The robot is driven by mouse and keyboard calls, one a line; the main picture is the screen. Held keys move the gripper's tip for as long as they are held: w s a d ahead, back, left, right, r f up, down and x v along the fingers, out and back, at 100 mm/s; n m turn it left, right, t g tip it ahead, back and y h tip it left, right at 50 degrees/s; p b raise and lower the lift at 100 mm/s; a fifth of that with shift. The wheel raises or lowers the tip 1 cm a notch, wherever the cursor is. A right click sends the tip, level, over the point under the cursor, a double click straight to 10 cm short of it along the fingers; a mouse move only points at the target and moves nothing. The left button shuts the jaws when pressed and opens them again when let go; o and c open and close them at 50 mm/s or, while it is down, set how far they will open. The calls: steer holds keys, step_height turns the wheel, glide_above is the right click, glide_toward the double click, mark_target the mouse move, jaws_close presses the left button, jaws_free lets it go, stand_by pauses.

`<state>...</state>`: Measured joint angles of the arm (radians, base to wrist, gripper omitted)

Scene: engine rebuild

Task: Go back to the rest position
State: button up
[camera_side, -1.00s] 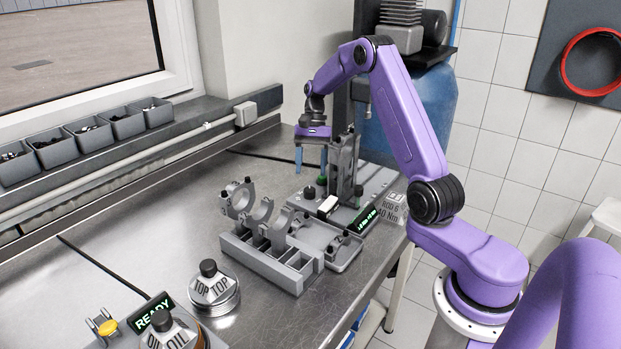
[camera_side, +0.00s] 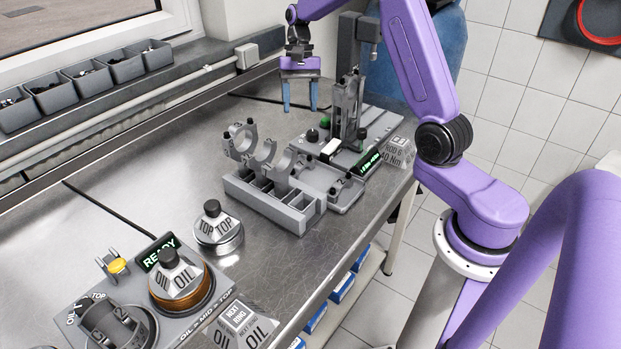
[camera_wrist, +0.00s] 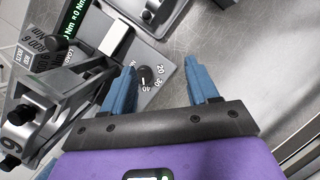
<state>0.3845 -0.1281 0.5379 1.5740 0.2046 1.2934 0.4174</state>
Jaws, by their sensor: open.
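My gripper (camera_side: 300,92) hangs above the metal bench at the back, left of the upright press-like fixture. Its two blue fingers are apart with nothing between them. In the wrist view my gripper (camera_wrist: 160,92) is open too, over the edge of the fixture's base plate (camera_wrist: 170,92) with its numbered dial (camera_wrist: 146,76). The fixture (camera_side: 348,108) stands upright with a green screen (camera_side: 367,160) at its front. The arm reaches out over the bench, clear of the fixture as far as I can see.
A grey rack (camera_side: 268,196) with upright rod parts stands in front of the fixture. A TOP-labelled tin (camera_side: 218,232) and an oil station (camera_side: 182,281) are at the front left. Parts bins (camera_side: 88,76) line the window ledge. The bench's left middle is clear.

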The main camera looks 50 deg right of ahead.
steer(key=s+a+r+n+t+h, duration=0.15)
steer(key=s+a+r+n, duration=0.25)
steer(key=s+a+n, duration=0.9)
steer(key=s+a+f+n, duration=0.1)
steer(key=s+n, duration=0.3)
steer(key=s, duration=0.5)
steer(key=s+a+f+n+h, duration=0.1)
steer(key=s+n, duration=0.3)
steer(key=s, duration=0.6)
steer(key=shift+s+a+t, duration=0.2)
steer(key=shift+a+t, duration=0.25)
